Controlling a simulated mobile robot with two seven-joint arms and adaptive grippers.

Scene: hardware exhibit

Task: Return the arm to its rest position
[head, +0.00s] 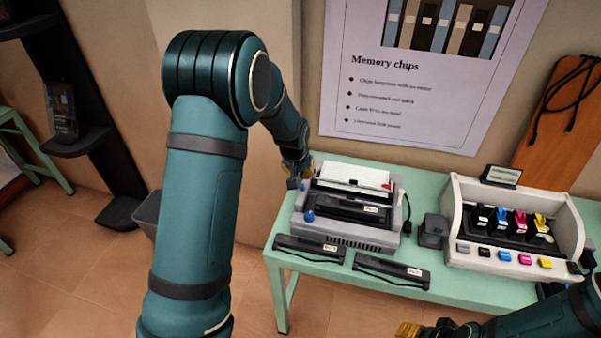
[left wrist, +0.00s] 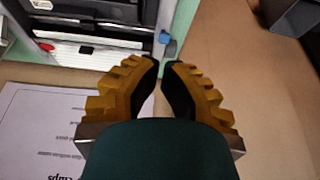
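My left arm rises at the left of the head view and bends down to the right. Its gripper (head: 298,176) is beside the left rear corner of the grey printer-like machine (head: 340,232); I cannot tell whether they touch. In the left wrist view the yellow-ridged fingers of this gripper (left wrist: 161,64) are drawn together with only a narrow gap and nothing held. My right gripper (head: 408,330) shows only partly at the bottom edge of the head view, its opening hidden.
The machine stands on a green table (head: 282,283) with two black cartridges (head: 310,249) in front. A white ink-tank unit (head: 515,262) is at right. A poster (head: 410,110) hangs behind. A grey bin (head: 147,213) and dark shelf (head: 85,140) are left. Floor is clear between bin and table.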

